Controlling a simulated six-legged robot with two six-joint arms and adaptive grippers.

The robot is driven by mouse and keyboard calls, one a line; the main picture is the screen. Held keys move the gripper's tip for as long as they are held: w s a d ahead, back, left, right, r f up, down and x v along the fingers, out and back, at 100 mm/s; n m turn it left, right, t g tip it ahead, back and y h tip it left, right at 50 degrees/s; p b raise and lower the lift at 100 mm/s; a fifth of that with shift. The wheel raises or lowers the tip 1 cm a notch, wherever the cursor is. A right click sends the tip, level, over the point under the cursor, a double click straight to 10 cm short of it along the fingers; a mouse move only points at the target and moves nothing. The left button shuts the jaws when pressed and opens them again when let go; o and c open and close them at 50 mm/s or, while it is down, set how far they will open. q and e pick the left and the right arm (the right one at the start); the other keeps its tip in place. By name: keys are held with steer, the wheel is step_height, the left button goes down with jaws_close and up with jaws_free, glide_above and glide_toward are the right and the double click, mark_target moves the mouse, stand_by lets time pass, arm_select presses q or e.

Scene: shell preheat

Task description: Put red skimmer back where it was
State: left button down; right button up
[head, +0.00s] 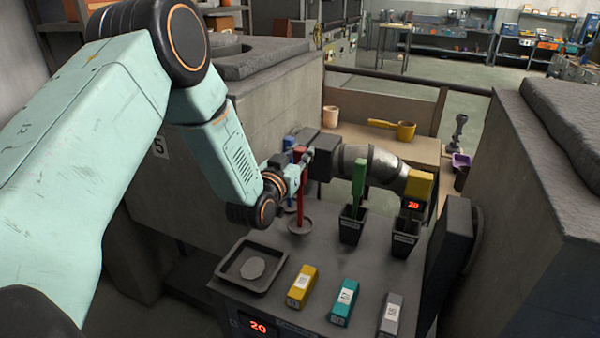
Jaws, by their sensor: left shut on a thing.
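The red skimmer (300,207) is upright, with its round grey dish at the bottom, over the left part of the grey bench top (325,266). My left gripper (300,160) is shut on its upper handle. I cannot tell whether the dish touches the bench. A blue-handled tool (289,143) stands just behind it, mostly hidden. A green-handled tool (359,176) stands in a dark holder (351,228). A second dark holder (404,242) stands to its right. My right gripper is not in view.
A dark tray (238,283) with a grey disc and yellow (301,287), teal (344,302) and grey (391,314) blocks line the bench front. Concrete walls flank the bench.

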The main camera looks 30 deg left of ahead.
mark_target(303, 185)
arm_select(q)
steer(key=f, duration=0.3)
steer(key=shift+w+d+f, duration=0.1)
steer(key=shift+d, duration=0.3)
steer(key=shift+w+f, duration=0.3)
steer(key=shift+w, duration=0.1)
steer(key=c, duration=1.5)
jaws_free()
steer(key=shift+s+a, duration=0.15)
steer(key=shift+c, duration=0.2)
steer(key=shift+o, duration=1.3)
steer(key=shift+s+a+r, duration=0.1)
steer(key=shift+s+r, duration=0.15)
steer(key=shift+s, duration=0.2)
steer(key=shift+o, duration=0.9)
steer(key=shift+w+d+f, duration=0.2)
steer(key=shift+w+f, duration=0.05)
steer(key=shift+w, duration=0.2)
steer(key=shift+s+a, duration=0.1)
steer(key=s, duration=1.2)
steer(key=shift+s+d+r, duration=0.15)
steer(key=shift+d, duration=0.3)
